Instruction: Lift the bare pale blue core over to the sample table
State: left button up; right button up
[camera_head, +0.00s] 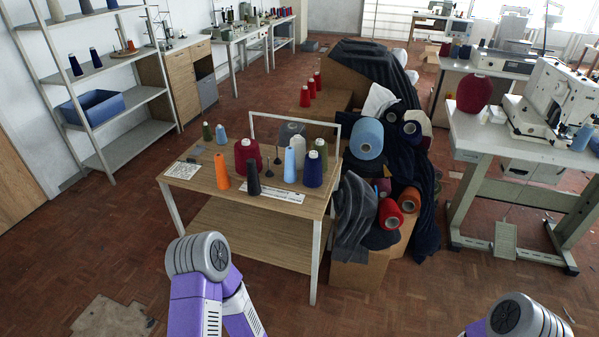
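A slim pale blue cone (290,166) stands upright at the front right of the wood-topped table (195,178), among wound spools. A smaller pale blue cone (221,135) stands at this table's back left. I cannot tell for sure which of the two is the bare core. No label I can read shows which table is the sample table. Purple and grey links of my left arm show at the bottom centre, in front of the table, and a part of my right arm at the bottom right. Neither gripper is in view.
Orange (221,171), black (253,178), dark blue (313,169) and crimson (247,156) cones crowd the wooden table. Cloth and big rolls (366,138) are heaped beside its right edge. A sewing machine table (475,135) stands at right. Floor at left is open.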

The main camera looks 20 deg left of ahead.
aim_at(290, 175)
jog(key=u, duration=0.7)
jog(key=i, duration=0.65)
jog(key=u, duration=0.8)
jog(key=i, duration=0.85)
jog(key=z, duration=0.3)
